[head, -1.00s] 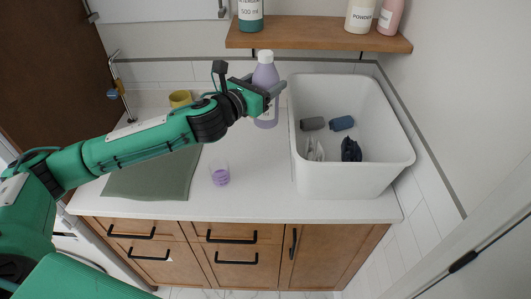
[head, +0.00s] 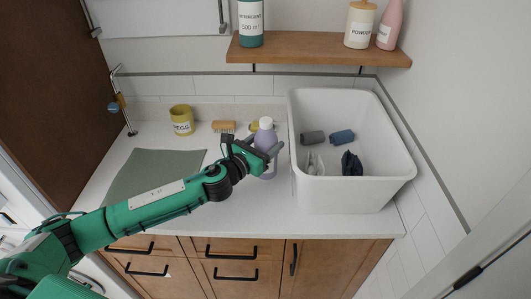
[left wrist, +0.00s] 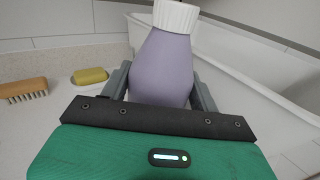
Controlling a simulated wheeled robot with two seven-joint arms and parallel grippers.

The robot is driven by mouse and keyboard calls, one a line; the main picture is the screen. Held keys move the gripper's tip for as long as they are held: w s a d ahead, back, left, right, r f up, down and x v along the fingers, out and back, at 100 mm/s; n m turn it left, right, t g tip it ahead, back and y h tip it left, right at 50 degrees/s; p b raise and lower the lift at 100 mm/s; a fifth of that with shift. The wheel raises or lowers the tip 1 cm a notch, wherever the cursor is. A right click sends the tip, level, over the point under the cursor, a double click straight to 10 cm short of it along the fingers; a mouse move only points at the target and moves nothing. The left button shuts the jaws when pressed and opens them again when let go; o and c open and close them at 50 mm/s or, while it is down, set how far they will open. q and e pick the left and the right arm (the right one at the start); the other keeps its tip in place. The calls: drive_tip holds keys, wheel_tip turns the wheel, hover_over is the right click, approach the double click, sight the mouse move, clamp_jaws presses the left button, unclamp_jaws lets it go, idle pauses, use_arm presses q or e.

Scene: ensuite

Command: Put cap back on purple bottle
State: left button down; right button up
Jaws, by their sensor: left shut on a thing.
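The purple bottle (head: 265,138) stands about upright over the counter, just left of the white basin, with a white cap (head: 266,122) on its top. My left gripper (head: 267,153) is shut around the bottle's body, below the cap. In the left wrist view the purple body (left wrist: 162,68) sits between the two fingers, and the ribbed white cap (left wrist: 176,15) is on its neck, cut by the top edge. I cannot tell how tightly the cap sits, or whether the bottle's base touches the counter. My right gripper is not in view.
The white basin (head: 350,197) holds grey, blue and dark items. A yellow pegs pot (head: 181,120), a brush (head: 223,126) and a green mat (head: 150,176) are on the counter (head: 225,222). A shelf (head: 318,49) with several containers hangs above.

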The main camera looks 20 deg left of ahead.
sight(265, 152)
use_arm(q)
drive_tip(key=shift+r, duration=0.1)
drive_tip(key=shift+f, duration=1.95)
drive_tip(key=shift+f+b, duration=0.1)
drive_tip(key=shift+b, duration=0.25)
drive_tip(key=shift+c, duration=1.9)
unclamp_jaws()
drive_tip(key=shift+f, duration=0.1)
drive_tip(key=b+v, duration=0.3)
drive_tip(key=v, duration=0.9)
